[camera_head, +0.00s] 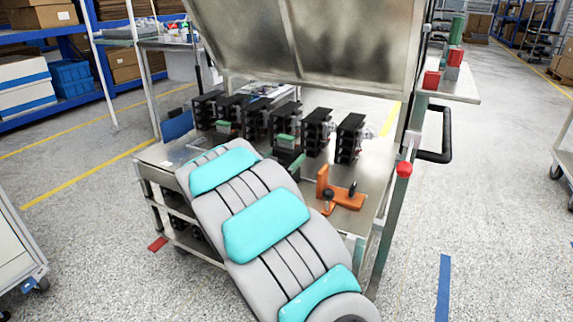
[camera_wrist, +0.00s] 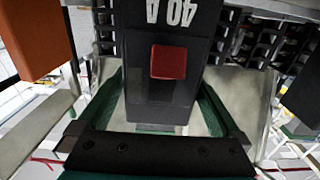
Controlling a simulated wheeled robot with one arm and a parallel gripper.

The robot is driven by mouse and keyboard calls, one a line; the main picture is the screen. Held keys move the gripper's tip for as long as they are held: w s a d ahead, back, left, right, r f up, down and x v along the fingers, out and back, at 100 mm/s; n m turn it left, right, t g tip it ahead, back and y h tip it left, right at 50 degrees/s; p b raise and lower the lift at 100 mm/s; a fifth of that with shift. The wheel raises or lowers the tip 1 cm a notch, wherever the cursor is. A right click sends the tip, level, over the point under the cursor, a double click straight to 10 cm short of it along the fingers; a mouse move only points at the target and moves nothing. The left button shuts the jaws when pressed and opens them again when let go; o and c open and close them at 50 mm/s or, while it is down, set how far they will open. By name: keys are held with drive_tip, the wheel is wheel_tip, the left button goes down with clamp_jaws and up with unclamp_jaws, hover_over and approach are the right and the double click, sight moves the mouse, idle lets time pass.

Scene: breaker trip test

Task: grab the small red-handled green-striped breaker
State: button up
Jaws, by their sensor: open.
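In the wrist view a dark breaker (camera_wrist: 165,105) fills the middle, with a square red handle (camera_wrist: 168,62), an upside-down white "40 A" label and a thin green stripe at its lower edge. My gripper (camera_wrist: 165,98) has its green fingers on either side of this breaker, open around its lower part; I cannot tell whether they touch it. In the head view my grey and cyan arm reaches over the metal cart (camera_head: 375,185), and the gripper end is mostly hidden behind it. Which breaker there is the striped one is too small to tell.
Several black breaker stacks (camera_head: 317,131) stand in a row on the cart. An orange bracket (camera_head: 345,195) lies right of my arm. Red and green blocks (camera_head: 432,80) sit on a right side shelf.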

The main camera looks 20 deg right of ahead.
drive_tip(key=shift+c, duration=0.2)
clamp_jaws()
idle(0.6)
drive_tip(key=shift+r, duration=0.1)
